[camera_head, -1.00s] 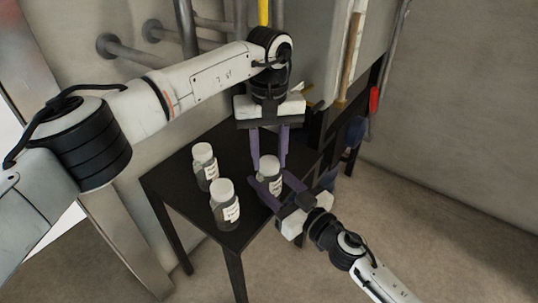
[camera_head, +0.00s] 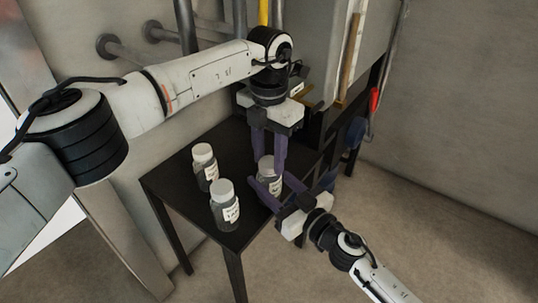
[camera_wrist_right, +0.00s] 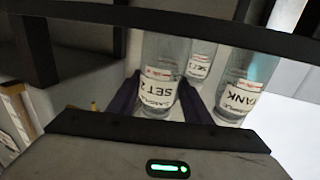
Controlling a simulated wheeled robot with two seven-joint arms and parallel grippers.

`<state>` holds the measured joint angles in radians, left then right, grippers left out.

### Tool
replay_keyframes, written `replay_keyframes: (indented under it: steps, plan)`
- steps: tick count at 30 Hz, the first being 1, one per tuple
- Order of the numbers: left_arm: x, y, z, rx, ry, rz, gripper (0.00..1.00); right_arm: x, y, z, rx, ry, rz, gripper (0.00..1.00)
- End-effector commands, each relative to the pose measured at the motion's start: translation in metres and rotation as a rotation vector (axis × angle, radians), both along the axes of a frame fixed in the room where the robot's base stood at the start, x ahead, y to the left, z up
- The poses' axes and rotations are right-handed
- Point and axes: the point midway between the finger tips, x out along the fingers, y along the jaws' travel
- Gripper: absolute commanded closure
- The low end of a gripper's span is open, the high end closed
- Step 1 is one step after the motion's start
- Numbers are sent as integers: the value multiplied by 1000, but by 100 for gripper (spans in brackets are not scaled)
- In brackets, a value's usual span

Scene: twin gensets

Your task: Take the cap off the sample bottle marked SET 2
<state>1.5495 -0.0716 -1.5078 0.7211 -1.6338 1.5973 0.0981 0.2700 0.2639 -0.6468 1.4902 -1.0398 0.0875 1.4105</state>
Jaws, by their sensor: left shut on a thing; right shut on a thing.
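The sample bottle marked SET 2 (camera_wrist_right: 157,80) is between the fingers of my right gripper (camera_wrist_right: 163,103) in the right wrist view, its label upside down in the picture. In the head view this bottle (camera_head: 270,178) stands upright at the right side of the black table. My right gripper (camera_head: 270,188) is shut around its body from the front right. Its white cap (camera_head: 266,162) is on top, partly hidden by fingers. My left gripper (camera_head: 269,158) points down from above and is shut on the cap. I cannot tell whether the cap is loose.
Two more white-capped bottles stand on the black table (camera_head: 175,178), one at the back left (camera_head: 205,163) and one in front (camera_head: 224,205). The right wrist view shows a bottle marked TANK (camera_wrist_right: 240,95) and another marked SET (camera_wrist_right: 200,68). Dark machinery stands behind the table.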

Motion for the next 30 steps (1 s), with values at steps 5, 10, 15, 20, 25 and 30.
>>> replay_keyframes:
  steps: [5,10,15,20,25,30]
  plan:
    - [0,0,0,1,0,405,92,0,-1,-1,-1,1,-2,100]
    - [0,0,1,1,1,788,92,0,-1,-1,-1,1,-2,100]
    - [0,0,1,1,1,1070,92,0,-1,-1,-1,1,-2,100]
    - [0,0,1,1,1,1174,92,0,-1,-1,-1,1,-2,100]
    - [0,0,1,1,1,1179,92,0,-1,-1,-1,1,-2,100]
    - [0,0,1,0,0,1178,55,0,-1,-1,-1,1,-2,100]
